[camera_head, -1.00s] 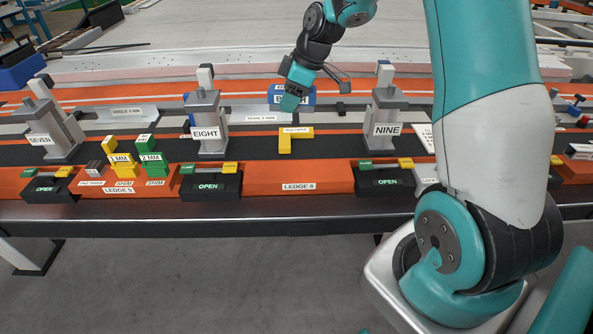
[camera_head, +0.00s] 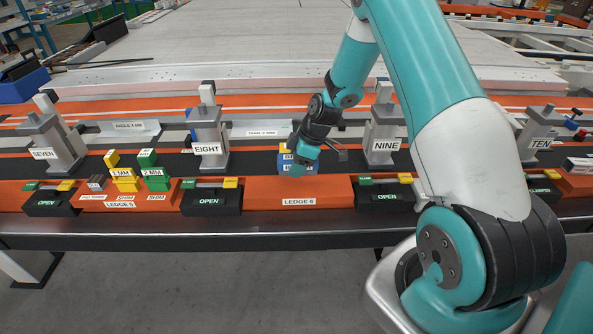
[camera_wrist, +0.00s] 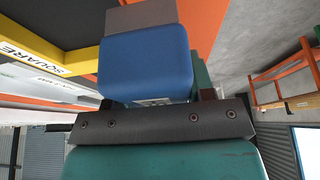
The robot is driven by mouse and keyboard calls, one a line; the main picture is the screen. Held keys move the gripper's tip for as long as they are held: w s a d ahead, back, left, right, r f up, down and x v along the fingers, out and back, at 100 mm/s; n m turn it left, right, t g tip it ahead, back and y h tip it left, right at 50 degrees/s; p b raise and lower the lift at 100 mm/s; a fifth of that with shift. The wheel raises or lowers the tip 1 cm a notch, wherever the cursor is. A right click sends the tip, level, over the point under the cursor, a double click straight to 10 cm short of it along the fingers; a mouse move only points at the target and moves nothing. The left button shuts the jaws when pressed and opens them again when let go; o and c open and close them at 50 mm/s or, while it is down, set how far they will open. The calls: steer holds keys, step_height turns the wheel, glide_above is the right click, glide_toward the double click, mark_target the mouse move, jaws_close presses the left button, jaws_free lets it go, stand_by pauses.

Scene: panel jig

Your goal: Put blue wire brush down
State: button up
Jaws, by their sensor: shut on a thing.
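The blue wire brush is a blue block (camera_head: 285,161) with a label, seen in the head view just behind the LEDGE 6 front and partly hidden by my gripper. In the wrist view its blue body (camera_wrist: 147,66) fills the upper middle, with a grey end beyond it. My gripper (camera_head: 303,160) is shut on it, low over the bench between posts EIGHT and NINE. I cannot tell whether the brush touches the surface.
LEDGE 6 (camera_head: 300,190) has a clear orange top. Post EIGHT (camera_head: 208,140) stands left and post NINE (camera_head: 383,140) right. Black OPEN clamps (camera_head: 211,200) flank the ledge. Yellow and green shims (camera_head: 152,172) stand on LEDGE 5 at the left.

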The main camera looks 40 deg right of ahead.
steer(key=shift+f, duration=1.5)
steer(key=o, duration=0.9)
steer(key=shift+f, duration=0.1)
steer(key=v, duration=0.8)
steer(key=a+b+v, duration=0.1)
steer(key=v, duration=0.3)
steer(key=shift+w+d+r, duration=0.1)
steer(key=shift+r, duration=0.25)
steer(key=s+a+r+m, duration=0.1)
steer(key=s+a+r, duration=0.25)
steer(key=a, duration=0.25)
steer(key=s+a+r+g, duration=0.1)
steer(key=s+a+r, duration=0.1)
steer(key=a+r, duration=0.3)
steer(key=s+a+r+m, duration=0.1)
steer(key=s+a+r, duration=0.2)
steer(key=a, duration=0.4)
steer(key=s+a+r+m, duration=0.1)
steer(key=s+a, duration=0.3)
steer(key=s, duration=0.4)
steer(key=s+a+r+m+g, duration=0.1)
steer(key=s+a+r, duration=0.2)
steer(key=s, duration=0.6)
steer(key=shift+s+a+r+g, duration=0.25)
steer(key=shift+a+r+g, duration=0.05)
steer(key=shift+a, duration=0.5)
